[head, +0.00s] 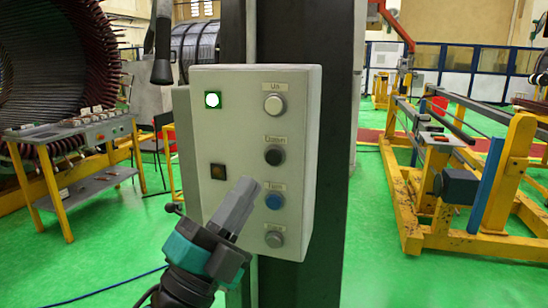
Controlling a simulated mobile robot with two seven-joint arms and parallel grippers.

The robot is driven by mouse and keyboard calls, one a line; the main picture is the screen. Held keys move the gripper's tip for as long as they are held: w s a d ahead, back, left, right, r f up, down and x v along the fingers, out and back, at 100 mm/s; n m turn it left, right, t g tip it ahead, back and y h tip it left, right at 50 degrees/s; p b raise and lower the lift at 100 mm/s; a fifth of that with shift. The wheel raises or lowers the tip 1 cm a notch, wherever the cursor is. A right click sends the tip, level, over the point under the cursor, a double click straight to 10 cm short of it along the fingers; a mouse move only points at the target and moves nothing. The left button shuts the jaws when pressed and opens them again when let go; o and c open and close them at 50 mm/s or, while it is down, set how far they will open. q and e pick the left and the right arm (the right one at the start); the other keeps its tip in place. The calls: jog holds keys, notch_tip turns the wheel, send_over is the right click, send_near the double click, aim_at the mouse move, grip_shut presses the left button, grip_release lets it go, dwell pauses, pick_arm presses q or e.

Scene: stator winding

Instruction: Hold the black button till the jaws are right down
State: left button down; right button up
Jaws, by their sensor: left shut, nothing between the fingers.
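The black button (273,156) is on the front of a grey control box (225,133). It is second from the top in the right-hand column, under a small label that seems to read "Down". My left gripper (247,186) comes up from the bottom left with its fingers shut and empty. Its tips are below and left of the black button, apart from it in the picture, close to the blue button (273,201). I cannot tell whether the tips touch the box. The jaws that the task names cannot be made out. My right gripper is not in view.
The box also has a pale button (274,105) at the top, a grey one (274,239) at the bottom, a lit white-green lamp (212,100) and a dark amber square (218,172). It is fixed to a dark post (347,130). A yellow-legged cart (75,160) stands left.

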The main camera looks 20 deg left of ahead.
pick_arm(q)
jog(key=b, duration=0.1)
send_near(274, 157)
jog(key=shift+w+d+r, duration=0.4)
jog(key=shift+d+r, duration=0.05)
jog(key=shift+r, duration=0.45)
jog(key=shift+w+d+r, duration=0.4)
jog(key=shift+r, duration=0.5)
jog(key=shift+w+d+r, duration=0.4)
jog(key=shift+d+r, duration=0.05)
jog(key=shift+r, duration=0.45)
jog(key=shift+w, duration=0.1)
jog(key=shift+w, duration=0.3)
